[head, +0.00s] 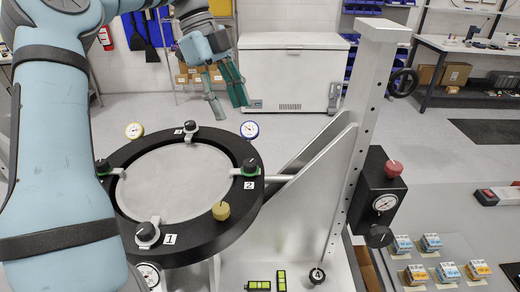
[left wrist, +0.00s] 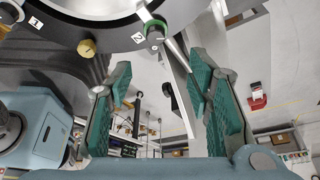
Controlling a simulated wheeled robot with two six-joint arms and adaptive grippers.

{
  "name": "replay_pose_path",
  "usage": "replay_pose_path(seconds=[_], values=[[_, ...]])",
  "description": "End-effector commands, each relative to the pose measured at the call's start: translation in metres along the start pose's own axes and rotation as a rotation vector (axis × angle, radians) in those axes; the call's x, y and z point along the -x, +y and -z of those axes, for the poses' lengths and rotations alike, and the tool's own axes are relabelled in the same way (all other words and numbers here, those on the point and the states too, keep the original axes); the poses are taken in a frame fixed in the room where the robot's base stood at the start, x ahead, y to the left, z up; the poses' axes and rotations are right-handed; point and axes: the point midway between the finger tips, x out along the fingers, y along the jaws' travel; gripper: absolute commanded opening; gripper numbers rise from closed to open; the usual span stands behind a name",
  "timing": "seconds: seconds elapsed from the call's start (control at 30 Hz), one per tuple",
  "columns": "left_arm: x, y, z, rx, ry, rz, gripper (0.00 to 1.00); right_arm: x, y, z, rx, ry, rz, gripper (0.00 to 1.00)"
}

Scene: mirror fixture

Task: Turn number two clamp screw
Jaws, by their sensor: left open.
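The number two clamp screw (head: 249,168) is a dark knob with a green ring at its base. It sits on the right side of the black ring fixture (head: 245,205), beside the white label "2" (head: 250,185). It also shows in the left wrist view as a grey-black knob with a green ring (left wrist: 155,36), beyond the fingertips. My left gripper (head: 228,98) has green fingers and is open and empty, above and behind the fixture in the head view. In the left wrist view the fingers (left wrist: 160,75) stand wide apart, with the clamp screw apart from them.
A grey metal upright (head: 366,110) with a slanted brace stands right of the ring. A yellow knob (head: 221,211), the number one clamp screw (head: 147,233) and round gauges sit around the ring. A black box with a red knob (head: 393,167) stands at right.

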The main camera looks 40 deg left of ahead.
Motion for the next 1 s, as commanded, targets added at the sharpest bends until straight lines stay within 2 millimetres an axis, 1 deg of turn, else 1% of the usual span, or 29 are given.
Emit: replay_pose_path(seconds=[0.03,0.13,0.23,0.33,0.4,0.5,0.57,0.67,0.87,0.9,0.97,1.0], values=[[-0.014,0.000,-0.002,0.001,0.001,-0.004,0.46,-0.007,-0.001,-0.005,0.000,-0.007,0.000,0.40],[-0.041,-0.004,-0.002,0.004,0.001,-0.008,0.46,-0.012,-0.001,-0.016,0.001,-0.024,0.001,0.40],[-0.068,-0.006,-0.002,0.006,0.000,-0.011,0.46,-0.015,-0.002,-0.021,0.001,-0.032,0.001,0.40],[-0.093,-0.007,-0.002,0.006,-0.001,-0.011,0.46,-0.017,-0.002,-0.019,0.001,-0.029,0.001,0.40],[-0.107,-0.007,-0.001,0.006,0.000,-0.010,0.46,-0.019,-0.002,-0.013,0.001,-0.019,0.001,0.40],[-0.121,-0.007,-0.001,0.007,-0.001,-0.009,0.46,-0.019,-0.002,-0.002,0.000,0.001,0.001,0.40],[-0.126,-0.007,-0.001,0.007,-0.001,-0.010,0.46,-0.019,-0.002,0.002,-0.001,0.007,0.000,0.40],[-0.131,-0.008,-0.001,0.006,-0.001,-0.007,0.46,-0.019,-0.002,0.002,-0.001,0.007,0.000,0.40],[-0.131,-0.008,-0.001,0.005,-0.001,-0.007,0.46,-0.018,-0.002,-0.009,0.000,-0.012,0.001,0.40],[-0.131,-0.008,-0.001,0.005,-0.001,-0.007,0.43,-0.018,-0.002,-0.011,0.000,-0.015,0.001,0.40],[-0.131,-0.008,-0.001,0.005,-0.001,-0.007,0.33,-0.018,-0.002,-0.012,0.000,-0.016,0.001,0.40],[-0.131,-0.008,-0.001,0.005,-0.001,-0.007,0.27,-0.018,-0.002,-0.012,0.000,-0.016,0.001,0.40]])
